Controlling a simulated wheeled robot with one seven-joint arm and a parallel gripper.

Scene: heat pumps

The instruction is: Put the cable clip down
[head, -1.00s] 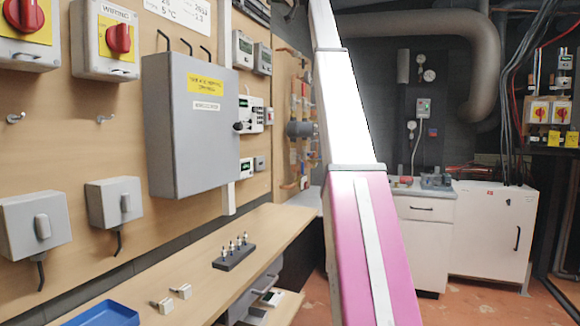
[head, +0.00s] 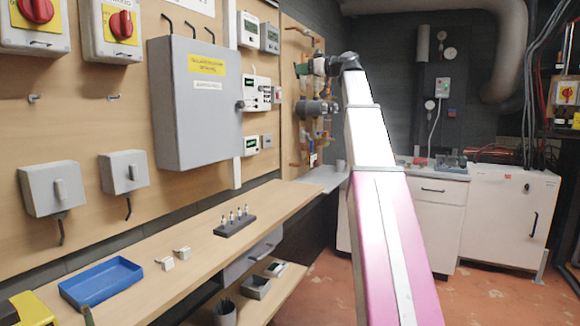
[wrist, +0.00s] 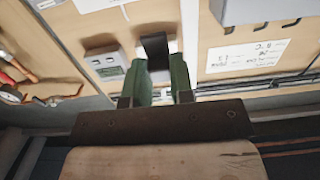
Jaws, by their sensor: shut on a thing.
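My gripper (head: 305,68) is up near the wall panels at the end of my arm, well above the bench. In the wrist view, its two green fingers (wrist: 161,84) are closed on a small black piece, the cable clip (wrist: 154,47), which sticks out past the fingertips. The clip is too small to make out in the head view. The wooden bench (head: 215,262) runs along the wall below and to the left of my gripper.
On the bench are a blue tray (head: 101,282), two small white pieces (head: 165,263) and a dark block with several upright pegs (head: 235,222). A grey cabinet (head: 198,105) juts from the wall. Bare bench top lies right of the block.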

